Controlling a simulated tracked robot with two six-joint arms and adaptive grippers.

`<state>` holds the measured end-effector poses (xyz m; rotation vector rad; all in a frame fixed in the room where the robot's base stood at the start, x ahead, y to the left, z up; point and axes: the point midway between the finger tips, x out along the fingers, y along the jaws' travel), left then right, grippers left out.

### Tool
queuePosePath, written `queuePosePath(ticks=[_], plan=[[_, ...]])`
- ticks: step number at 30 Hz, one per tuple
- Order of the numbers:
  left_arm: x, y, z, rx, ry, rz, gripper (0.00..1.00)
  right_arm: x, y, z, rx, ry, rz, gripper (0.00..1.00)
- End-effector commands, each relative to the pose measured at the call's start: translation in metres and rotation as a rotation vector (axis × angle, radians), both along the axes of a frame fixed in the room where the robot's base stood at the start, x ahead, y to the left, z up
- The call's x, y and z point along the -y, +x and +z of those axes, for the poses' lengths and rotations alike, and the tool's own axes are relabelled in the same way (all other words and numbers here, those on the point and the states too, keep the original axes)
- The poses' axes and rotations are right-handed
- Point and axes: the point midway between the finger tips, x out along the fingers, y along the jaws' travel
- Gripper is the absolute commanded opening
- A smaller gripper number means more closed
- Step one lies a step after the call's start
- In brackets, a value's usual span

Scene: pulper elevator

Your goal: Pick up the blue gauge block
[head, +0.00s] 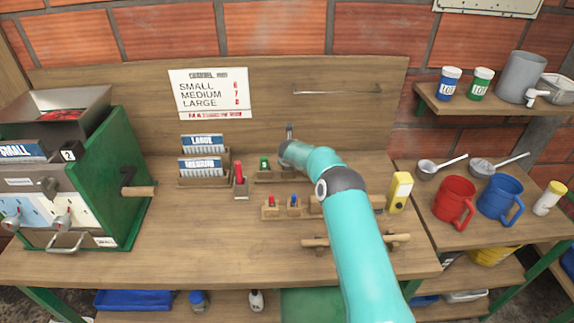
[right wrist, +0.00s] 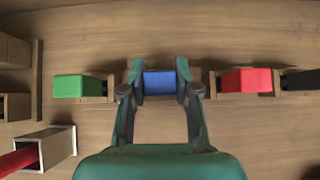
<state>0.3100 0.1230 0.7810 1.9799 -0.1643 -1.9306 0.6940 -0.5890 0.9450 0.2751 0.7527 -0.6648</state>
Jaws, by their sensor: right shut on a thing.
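The blue gauge block (right wrist: 160,83) sits between the two fingers of my right gripper (right wrist: 160,84) in the right wrist view. The gripper is shut on it, with a finger at each end. The block is in line with a green block (right wrist: 79,86) on its left and a red block (right wrist: 246,80) on its right, each by wooden holders. In the head view my right arm hides the blue gauge block and the gripper's fingertips; the green block (head: 264,163) shows just left of the arm's end. I cannot tell whether the blue block is lifted. My left gripper is not in view.
A red-handled tool (head: 240,178) stands left of the green block. A small wooden stand (head: 282,212) with red and blue pieces is in front. Card racks (head: 204,181) and a green machine (head: 110,170) stand left; a yellow device (head: 400,190) and mugs (head: 455,198) right.

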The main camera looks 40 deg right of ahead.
Motion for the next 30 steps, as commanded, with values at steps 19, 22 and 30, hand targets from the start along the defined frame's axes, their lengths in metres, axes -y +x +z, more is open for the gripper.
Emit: queuePosePath(ticks=[19,22,30], plan=[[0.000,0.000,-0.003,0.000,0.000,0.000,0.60,0.000,0.001,0.021,0.004,-0.003,0.001,0.00],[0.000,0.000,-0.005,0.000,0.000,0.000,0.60,0.000,0.001,0.036,0.006,-0.002,0.001,0.00],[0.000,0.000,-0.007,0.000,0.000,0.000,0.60,-0.001,0.002,0.098,0.006,-0.002,0.001,0.00]])
